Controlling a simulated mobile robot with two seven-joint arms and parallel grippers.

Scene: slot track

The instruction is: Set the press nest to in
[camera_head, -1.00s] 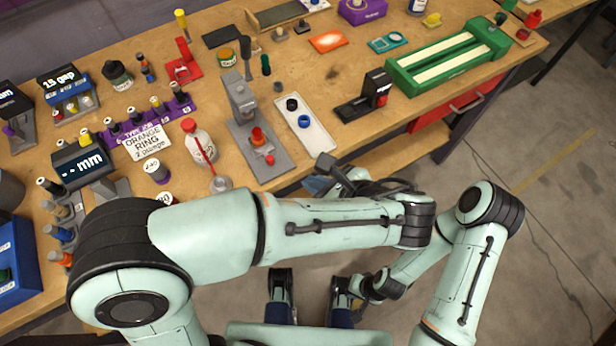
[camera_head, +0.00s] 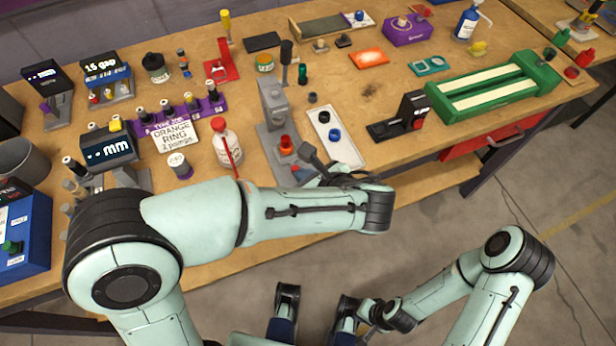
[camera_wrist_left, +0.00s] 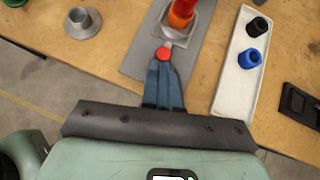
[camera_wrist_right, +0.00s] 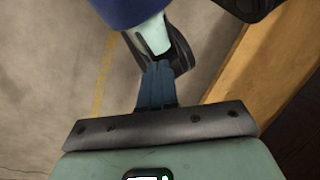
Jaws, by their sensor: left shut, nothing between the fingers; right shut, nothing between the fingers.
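The grey press (camera_head: 272,100) stands on the bench with its base plate toward me. An orange-red ring part (camera_head: 286,145) sits on its nest; the left wrist view shows it on a grey square holder (camera_wrist_left: 176,26). A small red knob (camera_wrist_left: 165,54) is on the near side of the holder. My left gripper (camera_head: 303,172) is shut and empty, its blue fingertips (camera_wrist_left: 165,62) at the knob's near side; I cannot tell if they touch. My right gripper (camera_wrist_right: 157,68) is shut and empty, low over the floor in front of the bench.
A white tray (camera_head: 345,150) with a black and a blue ring lies right of the press. A black stand (camera_head: 405,118) is further right. A white bottle with a red spout (camera_head: 226,148) and a sign (camera_head: 172,135) stand left. Bare wood lies by the front edge.

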